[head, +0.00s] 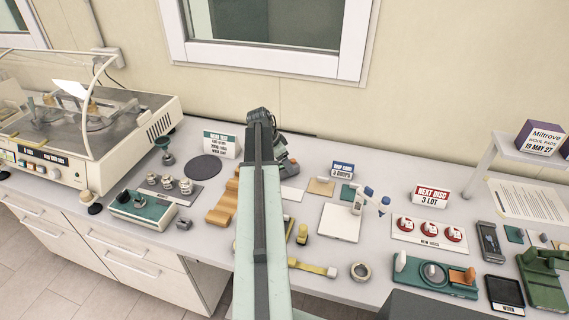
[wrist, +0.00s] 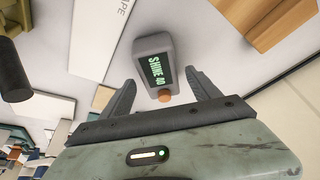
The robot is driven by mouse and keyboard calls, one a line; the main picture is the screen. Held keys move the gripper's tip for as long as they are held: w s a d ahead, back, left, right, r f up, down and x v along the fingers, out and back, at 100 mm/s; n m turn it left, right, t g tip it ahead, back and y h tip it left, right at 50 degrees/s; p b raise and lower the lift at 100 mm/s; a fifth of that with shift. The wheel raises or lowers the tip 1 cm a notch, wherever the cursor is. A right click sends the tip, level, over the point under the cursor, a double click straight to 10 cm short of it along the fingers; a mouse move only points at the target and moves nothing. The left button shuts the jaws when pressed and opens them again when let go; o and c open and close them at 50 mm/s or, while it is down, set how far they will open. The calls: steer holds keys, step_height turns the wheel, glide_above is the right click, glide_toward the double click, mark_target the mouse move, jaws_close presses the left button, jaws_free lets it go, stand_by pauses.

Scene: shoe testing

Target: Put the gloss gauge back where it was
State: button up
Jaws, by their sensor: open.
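The gloss gauge (wrist: 155,65) is a grey block with a dark display reading "SHINE 40" and an orange-brown button at its near end. In the wrist view it lies on the pale worktop, just ahead of and between the fingertips. My gripper (wrist: 160,82) is open, one finger on each side, with no clear contact on the gauge. In the head view my arm reaches over the bench towards the wall, and my gripper (head: 283,152) is partly hidden behind it.
Wooden stepped blocks (head: 222,205) stand left of my arm, also in the wrist view (wrist: 275,22). A round dark pad (head: 203,168) and a "WEAR TEST" sign (head: 220,144) lie further left. A tan card (head: 321,187) and white plate (head: 339,223) lie right. The wall rises close behind.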

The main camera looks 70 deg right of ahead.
steer(key=p+v, duration=1)
steer(key=v, duration=0.2)
steer(key=shift+s+f, duration=0.1)
steer(key=shift+f, duration=0.05)
steer(key=w+a+f+n+t+y, duration=0.1)
steer(key=w+a+n, duration=0.6)
steer(key=w+a, duration=0.75)
steer(key=w+a+n+t, duration=0.2)
steer(key=w+a+n, duration=0.5)
steer(key=w+a, duration=0.7)
steer(key=a+n+y, duration=0.2)
steer(key=a+n, duration=1)
steer(key=a, duration=2.3)
steer(key=shift+s+a+f+n, duration=0.2)
steer(key=shift+s+f+n, duration=0.1)
steer(key=shift+s+f, duration=0.1)
